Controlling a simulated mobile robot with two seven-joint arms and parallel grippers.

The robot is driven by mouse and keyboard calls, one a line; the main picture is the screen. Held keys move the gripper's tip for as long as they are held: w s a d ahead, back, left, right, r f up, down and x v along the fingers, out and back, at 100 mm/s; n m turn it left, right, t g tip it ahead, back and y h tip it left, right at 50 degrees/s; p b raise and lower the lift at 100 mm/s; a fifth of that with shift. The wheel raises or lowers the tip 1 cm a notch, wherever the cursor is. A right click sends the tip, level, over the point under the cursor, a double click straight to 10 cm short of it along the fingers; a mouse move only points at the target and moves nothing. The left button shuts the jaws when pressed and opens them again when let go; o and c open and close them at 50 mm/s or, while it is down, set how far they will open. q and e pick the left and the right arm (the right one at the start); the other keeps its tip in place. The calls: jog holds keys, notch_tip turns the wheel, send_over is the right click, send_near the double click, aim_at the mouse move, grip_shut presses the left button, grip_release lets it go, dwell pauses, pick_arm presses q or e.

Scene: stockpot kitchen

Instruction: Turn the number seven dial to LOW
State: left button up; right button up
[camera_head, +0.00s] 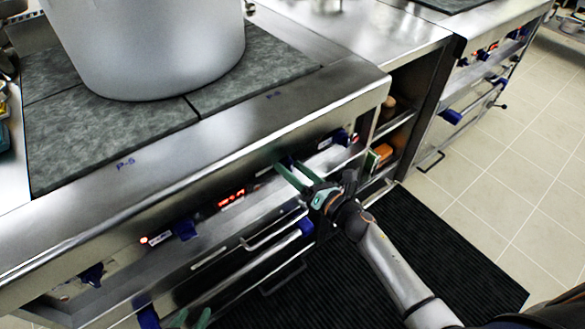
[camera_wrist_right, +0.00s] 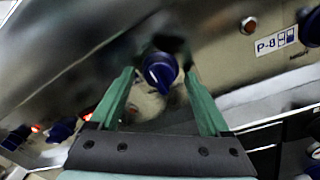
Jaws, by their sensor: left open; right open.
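A row of blue dials runs along the steel stove front in the head view. One blue dial (camera_wrist_right: 160,70) stands between the open green fingers of my right gripper (camera_wrist_right: 158,80) in the right wrist view. It has a white pointer line. I cannot tell whether the fingers touch it. In the head view my right gripper (camera_head: 288,168) reaches the panel there and partly hides this dial. The number seven label and the LOW mark are not readable. My left gripper (camera_head: 190,318) shows only its green fingertips at the bottom edge, open and away from the dials.
A P-8 label (camera_wrist_right: 275,41) and another blue dial (camera_wrist_right: 310,26) lie to the right. More blue dials (camera_head: 185,230) and a red display (camera_head: 231,198) sit to the left. Handle bars (camera_head: 270,230) stick out below. A large pot (camera_head: 150,45) stands on the stove top.

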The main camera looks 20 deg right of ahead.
jog(key=shift+w+a, duration=0.1)
jog(key=shift+w, duration=0.15)
grip_shut()
dwell(0.6)
